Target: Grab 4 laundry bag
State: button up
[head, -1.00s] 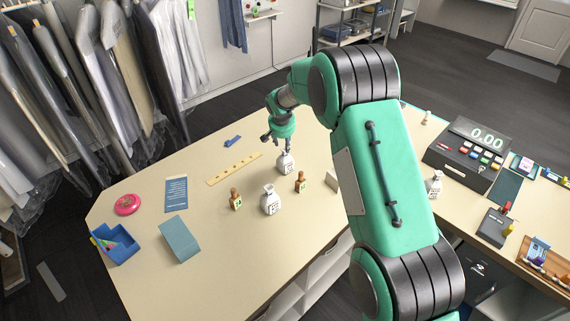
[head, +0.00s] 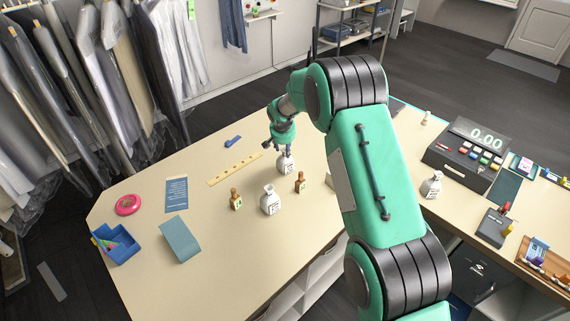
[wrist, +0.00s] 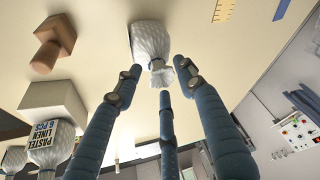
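In the head view, white laundry bags with dark labels stand on the counter (head: 150,255). One is the far bag (head: 286,166), another the nearer bag (head: 270,204), and a third stands by the till (head: 431,187). My gripper (head: 283,148) is right at the top of the far bag. In the wrist view, a white bag (wrist: 150,42) has its gathered neck between the spread fingers of my gripper (wrist: 160,78). The fingers look open, with gaps beside the neck. A bag labelled PASTEL LINEN (wrist: 48,145) shows at lower left.
Two small brown wooden stamps (head: 236,200) (head: 300,183) stand close to the bags. A yellow ruler (head: 235,169) lies left of my gripper. A till (head: 465,155) is at right. Hanging garments (head: 100,80) line the left.

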jog(key=shift+x, duration=0.85)
jog(key=shift+c, duration=0.5)
grip_shut()
